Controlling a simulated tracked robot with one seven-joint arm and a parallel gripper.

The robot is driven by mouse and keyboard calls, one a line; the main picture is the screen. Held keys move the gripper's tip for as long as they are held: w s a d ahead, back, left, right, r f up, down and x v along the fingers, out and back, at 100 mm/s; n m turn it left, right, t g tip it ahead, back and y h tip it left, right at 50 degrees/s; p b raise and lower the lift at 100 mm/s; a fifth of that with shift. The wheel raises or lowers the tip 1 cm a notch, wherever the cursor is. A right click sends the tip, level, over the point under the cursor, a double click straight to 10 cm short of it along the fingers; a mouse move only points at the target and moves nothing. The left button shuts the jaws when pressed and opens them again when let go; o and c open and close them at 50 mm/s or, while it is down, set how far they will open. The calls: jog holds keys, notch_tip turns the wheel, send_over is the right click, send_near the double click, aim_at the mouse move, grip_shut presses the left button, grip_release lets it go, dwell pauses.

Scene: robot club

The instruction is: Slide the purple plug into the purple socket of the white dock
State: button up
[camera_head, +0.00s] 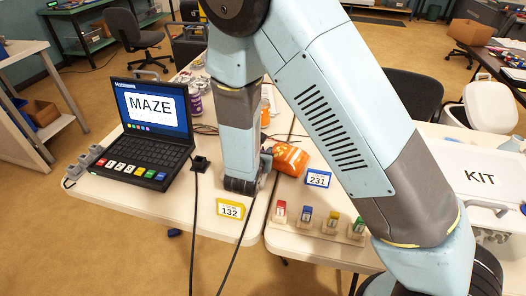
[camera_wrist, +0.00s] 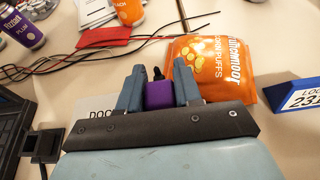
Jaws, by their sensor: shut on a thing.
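My gripper (camera_wrist: 160,88) is shut on the purple plug (camera_wrist: 160,96), which shows between the two fingers in the wrist view with a black tip on its far side. In the head view my gripper (camera_head: 241,185) is low over the table, and the plug cannot be made out there. A pale plate lettered "DOC" (camera_wrist: 98,106), apparently part of the white dock, shows left of the fingers in the wrist view, mostly covered by my gripper. The purple socket is hidden, so I cannot tell how the plug sits relative to it.
An orange snack bag (camera_wrist: 210,68) lies close right of the fingers. A laptop (camera_head: 147,130) and a small black box (camera_head: 200,163) stand left of my arm. A yellow "132" sign (camera_head: 230,209) and a blue "231" sign (camera_head: 318,178) stand nearby. Cables cross the table.

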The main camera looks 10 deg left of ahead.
jog(key=o, duration=1.5)
jog(key=shift+o, duration=0.2)
jog(key=shift+r, duration=0.1)
notch_tip(320, 180, up, 7)
dwell(0.6)
dwell(0.7)
